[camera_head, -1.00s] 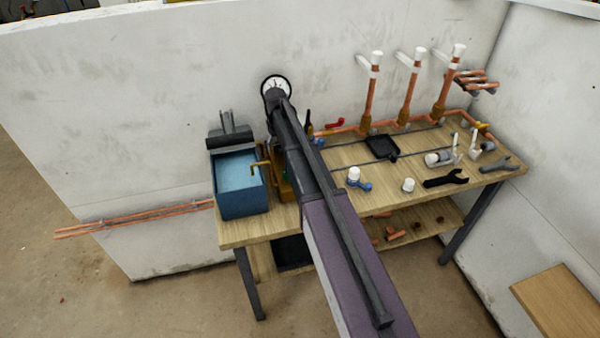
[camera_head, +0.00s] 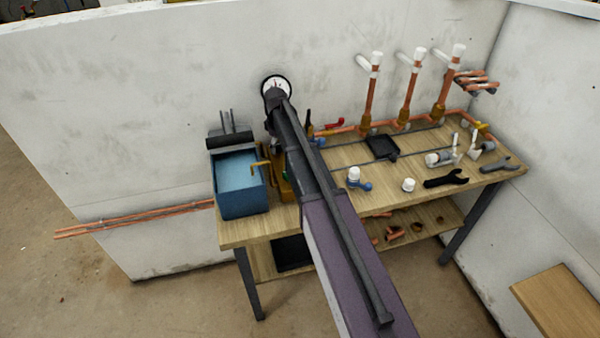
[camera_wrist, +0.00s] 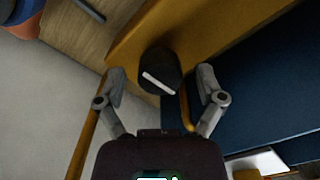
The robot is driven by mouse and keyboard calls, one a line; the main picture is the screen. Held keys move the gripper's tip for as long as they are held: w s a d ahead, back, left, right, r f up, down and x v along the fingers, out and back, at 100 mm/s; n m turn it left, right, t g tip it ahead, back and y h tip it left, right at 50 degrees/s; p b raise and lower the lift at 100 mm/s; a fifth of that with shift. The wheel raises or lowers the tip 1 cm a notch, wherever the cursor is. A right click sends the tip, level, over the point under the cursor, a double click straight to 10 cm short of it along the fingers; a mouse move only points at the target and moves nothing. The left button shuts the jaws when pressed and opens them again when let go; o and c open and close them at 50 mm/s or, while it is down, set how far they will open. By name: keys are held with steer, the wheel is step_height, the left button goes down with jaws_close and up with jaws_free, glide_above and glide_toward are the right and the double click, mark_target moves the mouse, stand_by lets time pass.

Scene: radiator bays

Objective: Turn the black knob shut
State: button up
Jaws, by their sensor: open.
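The black knob (camera_wrist: 158,70) shows in the wrist view as a dark round cap with a white line set at a slant across its face. It sits against a yellow-brown body (camera_wrist: 200,30). My gripper (camera_wrist: 160,82) is open, with one finger on either side of the knob in the picture. I cannot tell whether either finger touches it. In the head view the knob is hidden behind my arm, and the gripper's fingers do not show there.
A blue box (camera_head: 240,185) stands close at the left end of the workbench (camera_head: 245,232).

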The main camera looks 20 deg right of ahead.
mark_target(279, 145)
steer(key=n, duration=0.3)
steer(key=shift+r+n, duration=0.15)
steer(key=shift+n, duration=0.25)
step_height(279, 145, up, 7)
steer(key=p, duration=0.7)
steer(key=shift+r+p, duration=0.2)
steer(key=shift+p, duration=0.1)
steer(key=shift+s+r, duration=0.15)
steer(key=shift+s, duration=0.15)
steer(key=s+r+m+p, duration=0.2)
steer(key=s+m, duration=0.4)
steer(key=s, duration=0.7)
steer(key=s+r+m+p, duration=0.2)
steer(key=s+m, duration=0.4)
steer(key=s, duration=0.7)
steer(key=shift+s+r+m+p, duration=0.25)
steer(key=shift+s+m+p, duration=0.15)
steer(key=shift+s+m, duration=0.4)
steer(key=shift+s, duration=0.45)
